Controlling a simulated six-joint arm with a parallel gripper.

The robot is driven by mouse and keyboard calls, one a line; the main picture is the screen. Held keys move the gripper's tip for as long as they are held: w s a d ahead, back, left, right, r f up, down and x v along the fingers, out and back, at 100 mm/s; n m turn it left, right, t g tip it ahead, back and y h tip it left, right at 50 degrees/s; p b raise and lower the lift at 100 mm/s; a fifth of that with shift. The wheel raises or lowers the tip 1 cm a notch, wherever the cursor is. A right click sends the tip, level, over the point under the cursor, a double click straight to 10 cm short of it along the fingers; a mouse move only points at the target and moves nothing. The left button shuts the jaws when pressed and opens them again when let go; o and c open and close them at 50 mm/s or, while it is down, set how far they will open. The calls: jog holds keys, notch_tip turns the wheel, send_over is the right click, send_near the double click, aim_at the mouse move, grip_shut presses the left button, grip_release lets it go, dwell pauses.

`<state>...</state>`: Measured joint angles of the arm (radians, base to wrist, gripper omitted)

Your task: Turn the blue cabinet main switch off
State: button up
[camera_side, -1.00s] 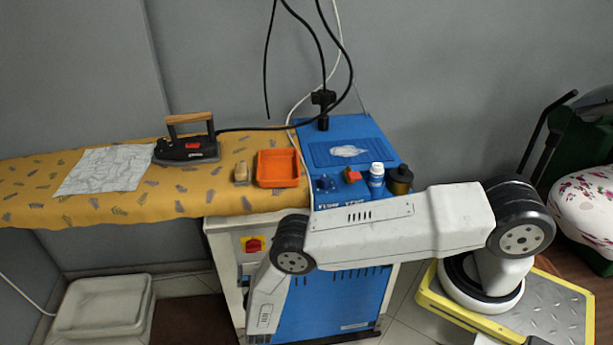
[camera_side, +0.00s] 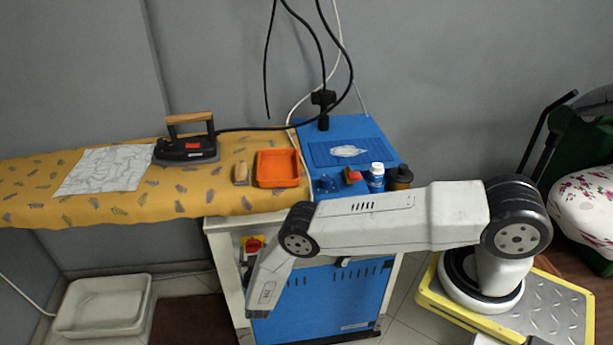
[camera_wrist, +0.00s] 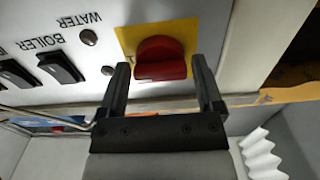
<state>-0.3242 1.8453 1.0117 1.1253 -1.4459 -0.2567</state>
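The main switch is a red rotary knob (camera_wrist: 160,58) on a yellow square plate (camera_wrist: 185,35) on the cabinet's pale front panel, large in the wrist view. In the side view the red and yellow main switch (camera_side: 253,244) shows on the end of the blue cabinet (camera_side: 320,310). My gripper (camera_wrist: 160,68) is open in the wrist view, one finger on each side of the knob. Gaps show between the fingers and the knob, and I cannot tell whether the tips reach its depth.
The ironing board (camera_side: 110,205) carries an iron (camera_side: 187,148) and an orange tray (camera_side: 279,168). Bottles (camera_side: 376,178) stand on the cabinet top.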

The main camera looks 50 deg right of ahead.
jog(key=c, duration=0.9)
jog(key=shift+n, duration=0.4)
jog(key=n, duration=1.2)
jog(key=shift+n, duration=0.3)
jog(key=n, duration=0.4)
jog(key=shift+n, duration=0.3)
